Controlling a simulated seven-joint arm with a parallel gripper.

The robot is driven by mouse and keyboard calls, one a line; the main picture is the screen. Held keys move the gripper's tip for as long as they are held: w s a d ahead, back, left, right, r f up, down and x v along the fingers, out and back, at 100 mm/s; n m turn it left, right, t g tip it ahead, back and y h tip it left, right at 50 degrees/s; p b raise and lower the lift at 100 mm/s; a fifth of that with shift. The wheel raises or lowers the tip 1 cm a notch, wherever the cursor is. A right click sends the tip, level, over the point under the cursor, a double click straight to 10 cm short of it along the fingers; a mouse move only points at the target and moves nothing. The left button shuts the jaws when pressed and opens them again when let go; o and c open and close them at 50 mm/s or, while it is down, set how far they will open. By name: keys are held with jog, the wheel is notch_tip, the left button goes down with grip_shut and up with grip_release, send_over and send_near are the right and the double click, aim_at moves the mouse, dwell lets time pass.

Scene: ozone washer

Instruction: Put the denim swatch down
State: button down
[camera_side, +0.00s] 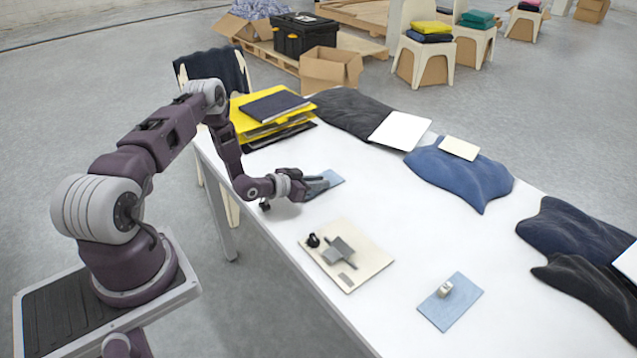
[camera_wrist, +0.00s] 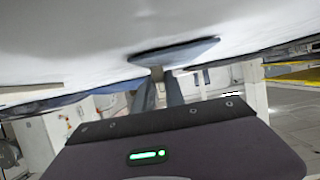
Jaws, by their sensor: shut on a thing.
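In the wrist view the swatch (camera_wrist: 175,50) shows as a thin blue-grey sheet at the fingertips of my gripper (camera_wrist: 158,76), close against the white surface. I cannot tell whether it touches the table. The fingers hide part of it.
A cream board (camera_side: 370,262) with a black knob and grey plates lies in front of the gripper. A second blue swatch (camera_side: 462,308) bears a small metal piece. Yellow folders (camera_side: 262,122) and dark folded cloths line the far side. Bare table lies between.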

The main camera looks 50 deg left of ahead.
jog(key=c, duration=1.4)
grip_release()
jog(key=shift+f, duration=0.1)
